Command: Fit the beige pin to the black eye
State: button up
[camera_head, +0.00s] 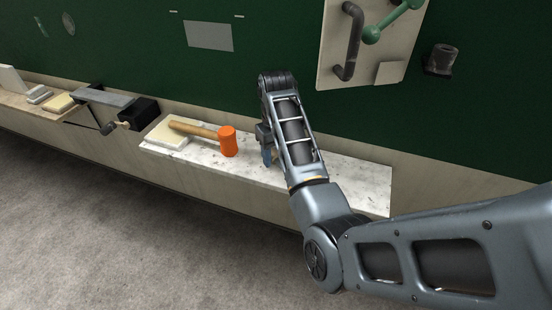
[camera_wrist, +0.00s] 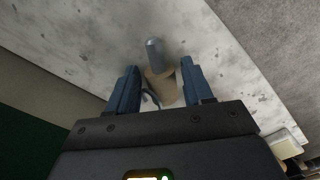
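The beige pin (camera_wrist: 163,90), with a grey metal end (camera_wrist: 154,55), is over the pale speckled ledge, between the two blue fingers of my gripper (camera_wrist: 158,88). The left finger stands clear of it; the right finger is close to it, and I cannot tell if they touch. A thin dark loop shows beside the pin. In the head view my gripper (camera_head: 267,156) is low over the ledge, and my arm hides most of it and the pin. A short black fitting (camera_head: 440,59) on the green wall at upper right may be the black eye; its opening is not clear.
An orange-headed mallet (camera_head: 227,141) lies on a beige block (camera_head: 165,136) on the ledge (camera_head: 360,180), left of my gripper. A vise-like tool (camera_head: 110,105) is farther left. A wall panel (camera_head: 383,70) carries a dark handle (camera_head: 349,42) and a green lever (camera_head: 388,24).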

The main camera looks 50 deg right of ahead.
aim_at(275, 155)
grip_shut()
jog(key=shift+r, duration=0.2)
notch_tip(275, 155, up, 7)
jog(key=shift+w+r+p, duration=0.1)
jog(key=shift+w+p, duration=0.05)
jog(key=shift+p, duration=1)
jog(key=shift+w+d+r, duration=0.1)
jog(key=shift+d+r, duration=0.05)
jog(key=shift+r, duration=0.7)
jog(key=shift+r+b, duration=0.3)
jog(key=shift+r, duration=0.05)
